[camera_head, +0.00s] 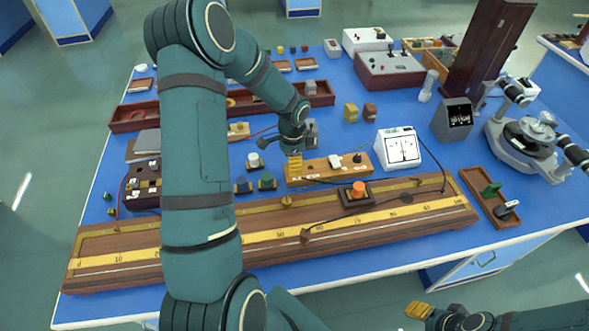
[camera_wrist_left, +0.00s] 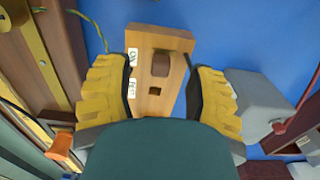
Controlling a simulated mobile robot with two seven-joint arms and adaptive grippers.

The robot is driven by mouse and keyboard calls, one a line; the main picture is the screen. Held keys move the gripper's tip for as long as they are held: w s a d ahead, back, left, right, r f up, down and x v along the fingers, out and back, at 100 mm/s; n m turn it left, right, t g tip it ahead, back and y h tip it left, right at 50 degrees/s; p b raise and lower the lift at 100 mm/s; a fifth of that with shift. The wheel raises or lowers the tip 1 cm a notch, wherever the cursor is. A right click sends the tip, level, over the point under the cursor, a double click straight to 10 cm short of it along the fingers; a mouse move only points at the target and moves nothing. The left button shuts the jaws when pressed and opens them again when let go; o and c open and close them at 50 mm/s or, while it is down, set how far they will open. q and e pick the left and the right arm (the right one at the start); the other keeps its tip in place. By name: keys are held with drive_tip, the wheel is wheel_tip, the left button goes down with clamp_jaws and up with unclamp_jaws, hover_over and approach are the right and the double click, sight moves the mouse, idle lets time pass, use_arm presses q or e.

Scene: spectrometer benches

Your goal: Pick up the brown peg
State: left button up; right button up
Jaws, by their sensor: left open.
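The wooden block (camera_head: 322,173) also shows in the head view, where my left gripper hides the peg. My left gripper (camera_head: 294,167) is over the block's left end. Its yellow fingers are open, one on each side of the block in the left wrist view, with nothing held. My right gripper (camera_head: 420,310) is partly in view at the lower right, away from the block; its opening cannot be told.
A long wooden rail with a yellow scale (camera_head: 270,237) lies in front, carrying an orange knob (camera_head: 358,190). A white meter (camera_head: 398,148) stands right of the block. A grey box (camera_wrist_left: 250,100) is close to a finger. Cables cross the blue bench (camera_head: 440,180).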

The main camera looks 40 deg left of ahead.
use_arm(q)
wheel_tip(320, 180, down, 3)
drive_tip(key=shift+w+r, duration=0.1)
clamp_jaws()
drive_tip(key=shift+r, duration=0.1)
